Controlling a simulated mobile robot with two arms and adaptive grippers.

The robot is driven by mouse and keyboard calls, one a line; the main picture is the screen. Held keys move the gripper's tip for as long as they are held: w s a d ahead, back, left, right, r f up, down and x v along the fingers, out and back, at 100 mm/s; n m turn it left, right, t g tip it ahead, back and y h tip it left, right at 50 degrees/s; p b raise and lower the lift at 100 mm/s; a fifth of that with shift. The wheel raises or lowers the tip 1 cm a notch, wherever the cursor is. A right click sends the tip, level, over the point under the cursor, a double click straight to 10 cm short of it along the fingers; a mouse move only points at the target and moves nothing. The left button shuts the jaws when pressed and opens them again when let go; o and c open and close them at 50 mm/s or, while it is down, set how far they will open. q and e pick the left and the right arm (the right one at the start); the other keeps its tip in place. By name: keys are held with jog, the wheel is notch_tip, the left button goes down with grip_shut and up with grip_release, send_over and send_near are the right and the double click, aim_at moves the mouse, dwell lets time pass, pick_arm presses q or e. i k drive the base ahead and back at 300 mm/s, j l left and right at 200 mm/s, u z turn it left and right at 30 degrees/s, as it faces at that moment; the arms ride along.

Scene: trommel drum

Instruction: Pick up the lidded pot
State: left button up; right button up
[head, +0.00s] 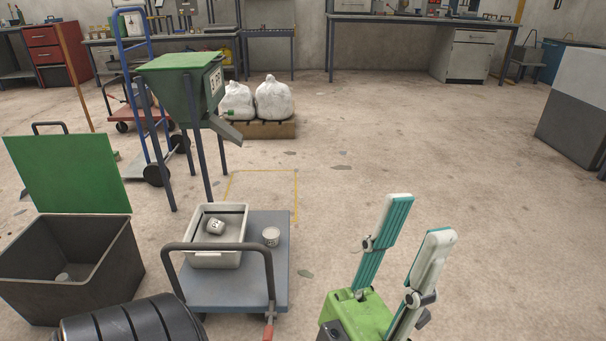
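Two small pale pots show in the head view. One pot (271,237) stands upright on the right side of the grey cart deck. The other pot (215,226) lies tilted inside the white bin on the same cart. Both are small in the picture, and I cannot tell for sure which has a lid.
The white bin (214,260) sits on the grey cart (262,290), whose dark handle (218,247) arches at the near side. A dark crate (110,265) with a green lid stands left. A green hopper (182,90) stands behind the cart. The floor right of the cart is clear.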

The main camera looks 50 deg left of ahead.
aim_at(271, 235)
jog(key=i+u, duration=0.3)
jog(key=i+l+u, duration=0.2)
jog(key=i+u, duration=0.3)
jog(key=u, duration=0.25)
jog(key=i+u, duration=0.15)
jog(key=u, duration=0.25)
jog(key=i+l+u, duration=0.1)
jog(key=u, duration=0.35)
jog(key=i+l+u, duration=0.15)
jog(key=u, duration=0.25)
jog(key=i+l+u, duration=0.15)
jog(key=u, duration=0.25)
jog(key=i+l+u, duration=0.25)
jog(key=u, duration=0.25)
jog(key=i+l+u, duration=0.2)
jog(key=l+u, duration=0.15)
jog(key=u, duration=0.15)
